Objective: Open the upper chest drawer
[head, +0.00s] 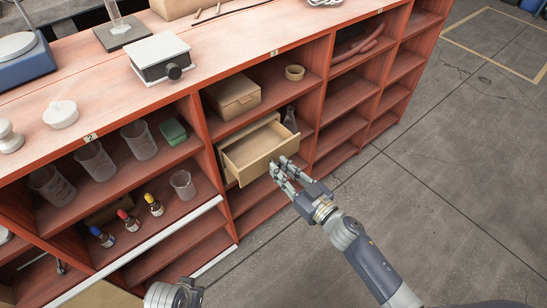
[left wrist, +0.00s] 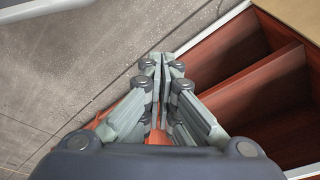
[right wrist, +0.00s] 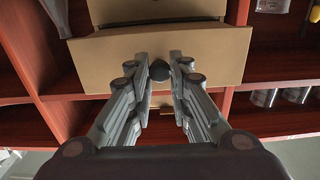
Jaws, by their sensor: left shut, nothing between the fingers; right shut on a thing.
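The small beige chest (head: 240,133) stands in a shelf compartment. Its upper drawer (head: 243,165) is pulled well out, and its inside looks empty. In the right wrist view the drawer's front (right wrist: 215,55) fills the upper middle, with a dark round knob (right wrist: 187,64) on it. My right gripper (head: 279,167) is at this front, with its fingers (right wrist: 161,70) closed around the knob. My left gripper (left wrist: 160,60) is shut and empty, away from the chest; in the head view only part of my left arm shows at the bottom.
The red shelf unit (head: 205,62) surrounds the chest. A cardboard box (head: 232,96) sits on the shelf above, near a small bowl (head: 294,72). A dark flask (head: 290,119) stands beside the chest. Beakers (head: 139,141) and small bottles (head: 154,205) stand to the left. The floor (head: 440,170) at right is clear.

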